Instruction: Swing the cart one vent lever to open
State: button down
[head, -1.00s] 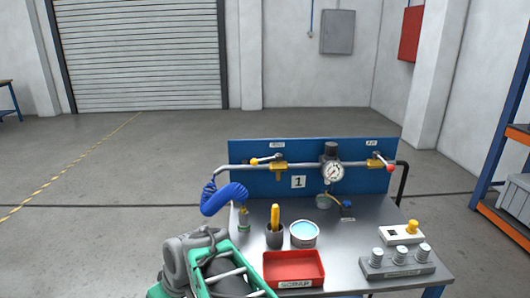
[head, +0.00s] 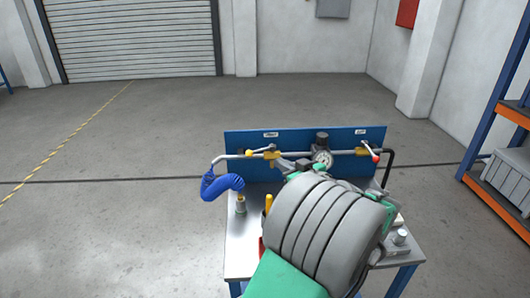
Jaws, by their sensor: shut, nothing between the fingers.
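Cart one's blue panel (head: 345,137) carries a grey pipe with two yellow-bodied valves. The right valve's lever (head: 371,151), under a label reading AIR, slants down to the right with a red tip. My gripper (head: 287,164) is shut and empty, just right of and slightly below the left valve. It shows small and partly hidden behind my arm; I cannot tell whether it touches anything.
A pressure gauge (head: 322,158) stands close right of my gripper. A shelf rack (head: 500,130) stands at the right; open floor lies left.

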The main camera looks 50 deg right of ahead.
aim_at(261, 150)
jog(key=p+x, duration=0.2)
jog(key=x, duration=0.7)
jog(key=shift+w, duration=0.25)
jog(key=shift+d+h, duration=0.1)
jog(key=shift+h, duration=0.2)
